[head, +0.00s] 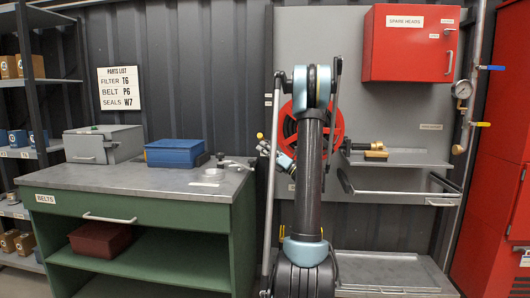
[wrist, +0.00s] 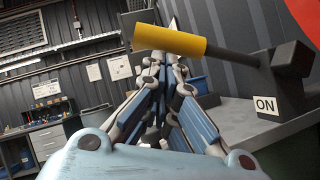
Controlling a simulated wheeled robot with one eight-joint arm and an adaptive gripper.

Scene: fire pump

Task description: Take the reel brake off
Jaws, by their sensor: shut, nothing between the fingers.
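The red hose reel (head: 335,118) hangs on the grey panel, partly hidden behind my arm; its red edge shows at the top right of the wrist view (wrist: 309,14). The brake lever has a yellow grip (wrist: 170,41) and a dark arm running right to a dark block (wrist: 291,78). A white "ON" label (wrist: 265,106) is on the block. In the head view the yellow grip (head: 260,135) is small, left of the reel. My gripper (wrist: 162,62) is shut and empty, its fingertips close by the yellow grip. I cannot tell whether they touch.
A green workbench (head: 145,190) stands to the left with a blue bin (head: 175,153) and a grey box (head: 103,144). A red spare heads cabinet (head: 411,43) hangs upper right. A shelf with a brass nozzle (head: 376,153) lies right of my arm.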

